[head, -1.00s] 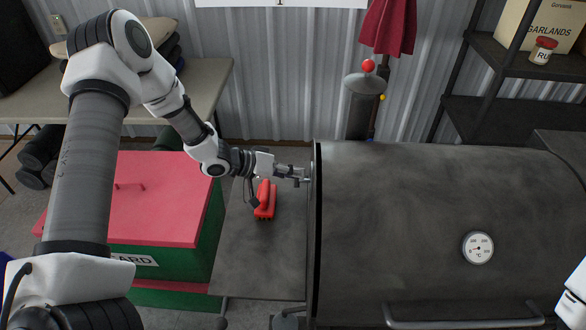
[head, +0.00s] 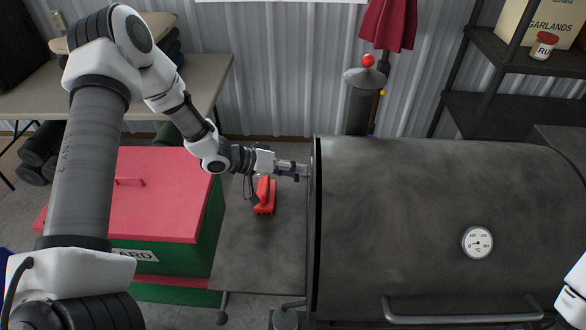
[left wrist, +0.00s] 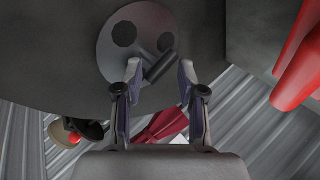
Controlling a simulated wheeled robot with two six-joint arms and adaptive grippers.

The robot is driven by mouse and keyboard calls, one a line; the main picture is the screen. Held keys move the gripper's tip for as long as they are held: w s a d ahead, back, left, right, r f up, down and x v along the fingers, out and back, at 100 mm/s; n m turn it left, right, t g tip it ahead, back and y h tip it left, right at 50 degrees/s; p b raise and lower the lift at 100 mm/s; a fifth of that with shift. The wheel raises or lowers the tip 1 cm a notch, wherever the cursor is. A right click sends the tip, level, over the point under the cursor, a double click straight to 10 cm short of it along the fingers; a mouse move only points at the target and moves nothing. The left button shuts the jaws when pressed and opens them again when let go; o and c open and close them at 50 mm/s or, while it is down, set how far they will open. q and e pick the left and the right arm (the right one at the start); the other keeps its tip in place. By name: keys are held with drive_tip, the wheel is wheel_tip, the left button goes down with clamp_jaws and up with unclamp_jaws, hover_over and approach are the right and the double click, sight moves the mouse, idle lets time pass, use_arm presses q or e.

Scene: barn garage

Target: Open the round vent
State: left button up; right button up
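The round vent (left wrist: 140,42) is a grey disc with dark round holes on the dark end wall of the barrel grill (head: 410,200). A short dark tab (left wrist: 160,67) sticks out of the disc. My left gripper (left wrist: 160,76) is open, with one finger on either side of the tab; I cannot tell whether either finger touches it. In the head view my left gripper (head: 299,170) is at the grill's left end, where the vent is seen edge-on and mostly hidden. My right gripper is out of view; only a white piece of my right arm shows at the right edge.
A red brush (head: 265,196) lies on the grill's side shelf (head: 255,260) below my left gripper. A green box with a red lid (head: 150,200) stands left of the shelf. The chimney (head: 360,105) rises behind the grill. A dark rack (head: 490,110) stands at the back right.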

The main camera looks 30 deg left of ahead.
use_arm(q)
drive_tip(key=shift+w, duration=0.1)
drive_tip(key=v, duration=0.7)
drive_tip(key=shift+s+r, duration=0.2)
drive_tip(key=shift+o, duration=0.8)
drive_tip(key=shift+a, duration=0.1)
